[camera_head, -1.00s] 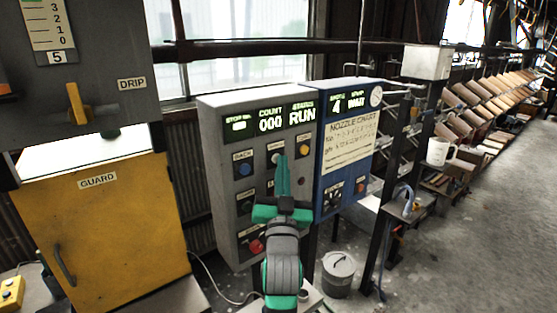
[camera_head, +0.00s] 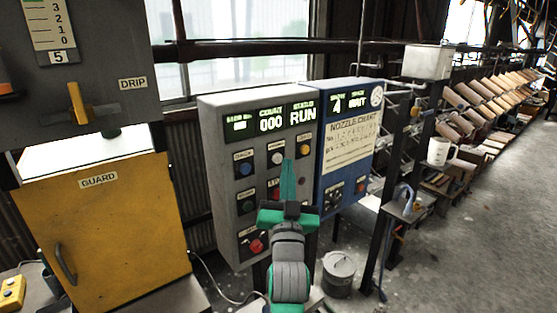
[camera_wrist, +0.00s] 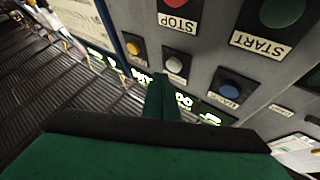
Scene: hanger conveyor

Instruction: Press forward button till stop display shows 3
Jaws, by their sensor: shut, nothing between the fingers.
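The grey control panel (camera_head: 222,150) carries a lit display (camera_head: 270,122). Below is a row of buttons: blue BACK (camera_head: 245,168), white (camera_head: 277,158) in the middle, yellow (camera_head: 304,151) at right. The white button's label is unreadable. My gripper (camera_head: 288,164) is shut and empty, its tips just right of the white button in this view. The upside-down wrist view shows the gripper (camera_wrist: 162,80) close beside the white button (camera_wrist: 173,65); contact is not clear.
A red STOP button (camera_wrist: 180,12) and green START button (camera_wrist: 282,10) lie close by on the panel. A blue cabinet (camera_head: 345,165) with a nozzle chart adjoins on the right. A yellow guard box (camera_head: 110,230) stands left, a grey bin (camera_head: 339,272) below right.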

